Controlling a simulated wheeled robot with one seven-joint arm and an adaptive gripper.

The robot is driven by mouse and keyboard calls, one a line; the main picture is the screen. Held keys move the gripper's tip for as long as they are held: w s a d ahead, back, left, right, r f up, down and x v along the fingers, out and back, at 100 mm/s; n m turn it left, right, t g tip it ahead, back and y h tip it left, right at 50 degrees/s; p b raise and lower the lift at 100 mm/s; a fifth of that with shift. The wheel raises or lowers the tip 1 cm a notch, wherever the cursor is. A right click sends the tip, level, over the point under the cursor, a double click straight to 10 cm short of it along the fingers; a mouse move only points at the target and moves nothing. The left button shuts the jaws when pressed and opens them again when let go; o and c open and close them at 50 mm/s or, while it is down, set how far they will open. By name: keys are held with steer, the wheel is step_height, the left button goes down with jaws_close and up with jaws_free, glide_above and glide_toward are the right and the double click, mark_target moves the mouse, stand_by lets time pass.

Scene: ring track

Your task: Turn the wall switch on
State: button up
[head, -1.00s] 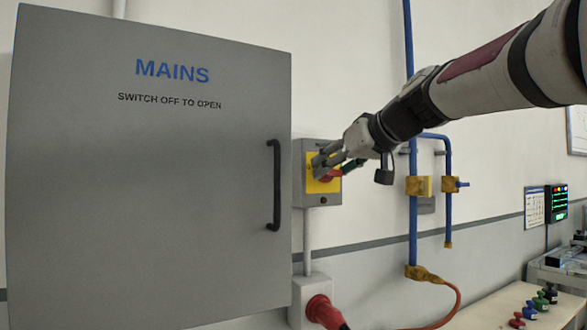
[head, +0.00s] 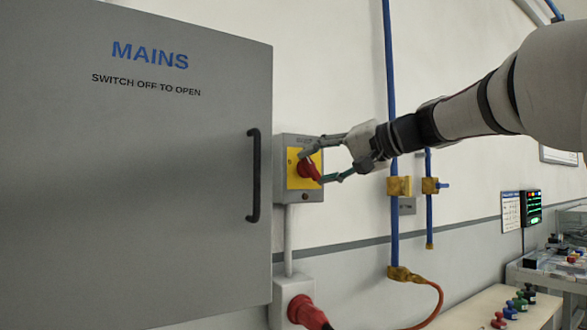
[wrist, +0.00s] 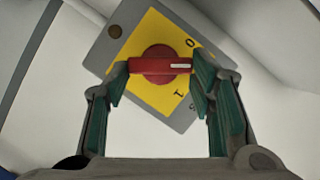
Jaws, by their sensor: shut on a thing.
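The wall switch (head: 298,169) is a grey box with a yellow plate and a red rotary knob (head: 309,169), right of the mains cabinet. In the wrist view the knob (wrist: 158,66) has a red bar handle, its white mark pointing between the letters O and I. My gripper (head: 313,168) is at the switch with one finger above the other. In the wrist view my gripper (wrist: 158,72) is shut on the knob, its fingers at the two ends of the bar.
The grey mains cabinet (head: 140,190) stands close at left, its door shut, with a black handle (head: 254,175) near the switch. Blue pipes (head: 391,120) with brass valves run down the wall at right. A red plug (head: 303,311) sits below the switch. A bench (head: 490,305) is at lower right.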

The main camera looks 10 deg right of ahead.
steer(key=m, duration=0.1)
steer(key=m+y+b, duration=0.1)
steer(key=shift+d+f+m+y, duration=0.15)
steer(key=shift+f+m+y, duration=0.15)
steer(key=shift+m, duration=0.1)
steer(key=shift+f+m+t+y+b, duration=0.15)
steer(key=shift+m+t+y+b, duration=0.45)
steer(key=shift+m, duration=0.9)
steer(key=o, duration=1.2)
steer(key=shift+c, duration=0.2)
steer(key=v, duration=1.2)
